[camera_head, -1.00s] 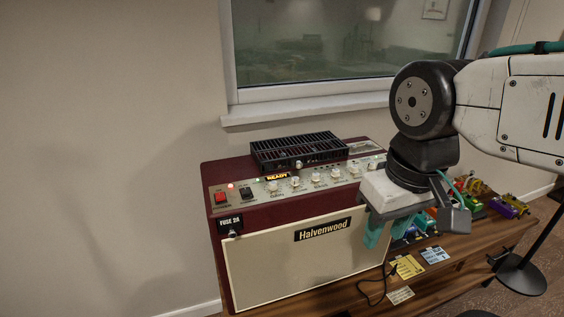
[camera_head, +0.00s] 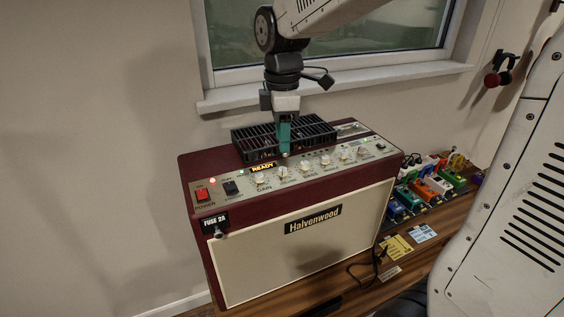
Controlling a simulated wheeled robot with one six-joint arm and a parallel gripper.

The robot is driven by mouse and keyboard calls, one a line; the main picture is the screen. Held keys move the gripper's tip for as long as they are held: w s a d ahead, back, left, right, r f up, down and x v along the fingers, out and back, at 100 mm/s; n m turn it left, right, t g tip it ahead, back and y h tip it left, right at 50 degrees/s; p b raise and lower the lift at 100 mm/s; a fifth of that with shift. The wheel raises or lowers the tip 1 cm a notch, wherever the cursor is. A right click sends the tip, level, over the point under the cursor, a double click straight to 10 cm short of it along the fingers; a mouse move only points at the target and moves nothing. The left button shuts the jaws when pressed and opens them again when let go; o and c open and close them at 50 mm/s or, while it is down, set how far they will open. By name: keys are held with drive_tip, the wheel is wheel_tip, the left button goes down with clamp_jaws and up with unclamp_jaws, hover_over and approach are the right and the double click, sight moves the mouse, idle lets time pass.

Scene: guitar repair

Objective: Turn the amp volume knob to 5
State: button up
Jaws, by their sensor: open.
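The dark red Halvenwood amp (camera_head: 250,205) stands on a wooden bench, with a row of white knobs along its sloping top panel. The leftmost knob (camera_head: 262,178) is labelled GAIN; the other labels are too small to read surely, so I cannot tell which knob is volume or its setting. My gripper (camera_head: 285,153) points down with its teal fingers seen edge-on. Its tips are at the back of the panel, just above and behind the second knob (camera_head: 282,172). It holds nothing that I can see, and contact with a knob cannot be made out.
A black vent grille (camera_head: 318,130) on the amp top lies close beside my fingers. Colourful pedals (camera_head: 408,196) and note cards (camera_head: 397,247) lie on the bench to the right.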

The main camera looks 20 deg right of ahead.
sight(282, 168)
wheel_tip(282, 168, down, 8)
drive_tip(key=shift+r, duration=0.15)
idle(0.3)
clamp_jaws()
